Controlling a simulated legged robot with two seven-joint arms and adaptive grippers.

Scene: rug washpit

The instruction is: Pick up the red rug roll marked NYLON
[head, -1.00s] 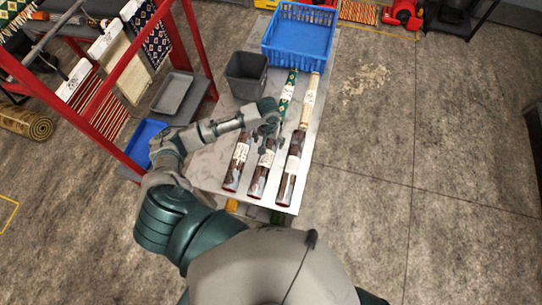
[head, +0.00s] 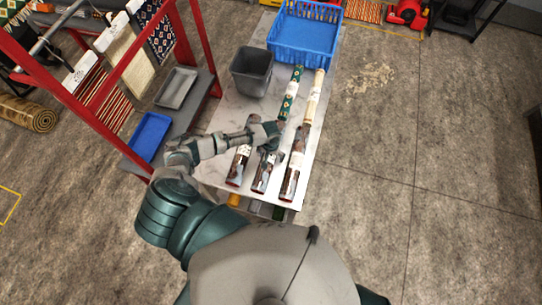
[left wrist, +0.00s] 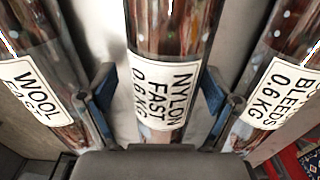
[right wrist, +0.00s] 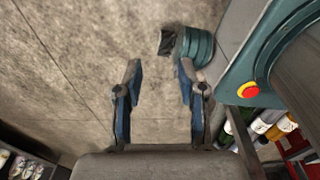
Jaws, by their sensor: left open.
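The red-brown roll labelled NYLON FAST 0.6 KG (left wrist: 168,35) runs through the middle of the left wrist view. In the head view it is the middle of three dark red rolls (head: 261,180), partly hidden by my gripper. My left gripper (left wrist: 157,82) is open, with one finger on each side of the NYLON roll near its label. Contact cannot be told. A WOOL roll (left wrist: 35,70) lies to its left and a BLEEDS roll (left wrist: 285,70) to its right. My right gripper (right wrist: 160,68) is open and empty, above the floor.
The rolls lie on a pale table (head: 222,118). A green patterned roll (head: 290,95), a cream roll (head: 313,95), a grey bin (head: 252,72) and a blue crate (head: 304,40) are farther back. A red rack (head: 110,105) stands left. Floor at right is open.

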